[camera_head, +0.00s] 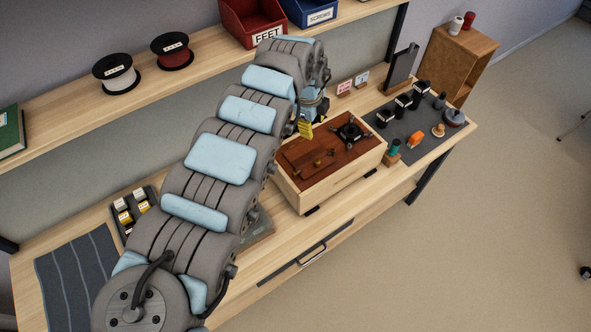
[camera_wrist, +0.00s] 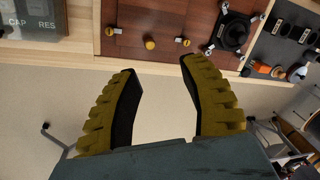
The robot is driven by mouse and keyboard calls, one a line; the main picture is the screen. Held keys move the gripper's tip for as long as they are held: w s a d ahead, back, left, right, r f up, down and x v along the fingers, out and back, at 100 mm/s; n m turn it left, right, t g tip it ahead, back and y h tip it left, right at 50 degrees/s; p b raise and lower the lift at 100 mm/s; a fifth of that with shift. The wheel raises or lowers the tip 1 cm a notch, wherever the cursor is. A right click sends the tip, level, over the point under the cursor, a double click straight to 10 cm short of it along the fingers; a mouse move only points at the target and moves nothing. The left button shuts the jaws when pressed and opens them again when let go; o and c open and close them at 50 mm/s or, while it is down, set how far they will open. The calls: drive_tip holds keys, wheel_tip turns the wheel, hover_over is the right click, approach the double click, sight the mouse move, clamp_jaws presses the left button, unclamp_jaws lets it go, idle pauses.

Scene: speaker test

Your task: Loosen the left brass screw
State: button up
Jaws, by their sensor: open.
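A wooden speaker box (camera_head: 337,182) lies on the bench with its reddish-brown face (camera_head: 356,154) up; the face also shows in the wrist view (camera_wrist: 172,12). A smaller brown panel (camera_head: 300,158) lies on its left part. In the wrist view a round brass-coloured piece (camera_wrist: 150,44) sits near the panel's front edge. Small pieces flank it at left (camera_wrist: 112,31) and right (camera_wrist: 182,40); I cannot tell which is the left brass screw. My gripper (camera_head: 305,129) is over the back left of the box in the head view. In the wrist view its yellow fingers (camera_wrist: 158,68) are apart and empty.
A black round part (camera_head: 350,132) stands on the face's right. A dark mat (camera_head: 420,122) with several small parts lies further right. A dark box marked CAP RES (camera_wrist: 30,18) is to the left. Shelf bins (camera_head: 252,20) and spools (camera_head: 117,73) are behind.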

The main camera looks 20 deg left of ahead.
drive_tip(key=g, duration=0.2)
hover_over(296, 172)
drive_tip(key=shift+m+y, duration=0.3)
drive_tip(key=shift+m, duration=0.1)
wheel_tip(296, 172, down, 17)
drive_tip(key=shift+p, duration=0.35)
drive_tip(key=shift+c, duration=0.2)
clamp_jaws()
